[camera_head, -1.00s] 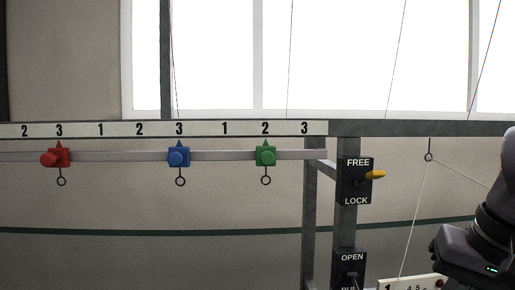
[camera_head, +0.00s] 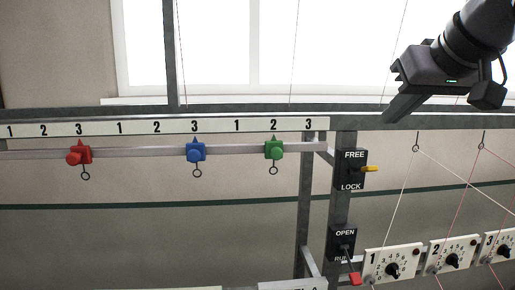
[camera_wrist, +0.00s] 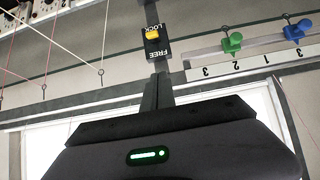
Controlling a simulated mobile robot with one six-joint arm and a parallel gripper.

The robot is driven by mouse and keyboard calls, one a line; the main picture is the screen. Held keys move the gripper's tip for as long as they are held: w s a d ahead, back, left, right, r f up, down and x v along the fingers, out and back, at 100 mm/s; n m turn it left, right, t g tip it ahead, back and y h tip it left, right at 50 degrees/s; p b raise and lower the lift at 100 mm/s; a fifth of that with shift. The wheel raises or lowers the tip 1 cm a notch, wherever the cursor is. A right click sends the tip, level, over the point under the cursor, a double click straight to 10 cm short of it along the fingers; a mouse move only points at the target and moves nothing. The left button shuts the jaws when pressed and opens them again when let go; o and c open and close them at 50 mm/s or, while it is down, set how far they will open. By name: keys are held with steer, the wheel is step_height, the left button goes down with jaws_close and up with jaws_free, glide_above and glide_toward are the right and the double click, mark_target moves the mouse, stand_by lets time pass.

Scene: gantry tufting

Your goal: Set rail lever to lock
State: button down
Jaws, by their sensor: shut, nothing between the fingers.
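The rail lever is a yellow handle (camera_head: 369,169) on a black plate (camera_head: 350,181) marked FREE above and LOCK below. The handle sticks out to the right between the two words; I cannot tell its exact setting. My gripper (camera_head: 392,117) is shut and empty, above and to the right of the lever, apart from it. In the wrist view the scene is upside down. The yellow handle (camera_wrist: 153,34) and plate (camera_wrist: 155,52) are beyond my gripper's fingers (camera_wrist: 157,88).
Red (camera_head: 78,153), blue (camera_head: 196,150) and green (camera_head: 274,149) sliders sit on the rail left of the post. Below the lever is an OPEN plate (camera_head: 340,240) with a red-tipped lever (camera_head: 354,279). Dial panels (camera_head: 392,266) and threads through rings (camera_head: 416,148) are at right.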

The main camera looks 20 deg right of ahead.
glide_above(373, 168)
steer(key=w, duration=0.2)
steer(key=f, duration=0.6)
steer(key=shift+d, duration=0.2)
steer(key=shift+s+a+f+b, duration=0.1)
steer(key=shift+s+f+b, duration=0.25)
steer(key=shift+f, duration=0.25)
steer(key=shift+s+f+b, duration=0.2)
steer(key=shift+s+f, duration=0.1)
steer(key=shift+f, duration=0.3)
steer(key=shift+s+a+f, duration=0.1)
steer(key=shift+s+f, duration=0.25)
steer(key=shift+f, duration=0.1)
steer(key=shift+w, duration=0.1)
steer(key=shift+f, duration=0.1)
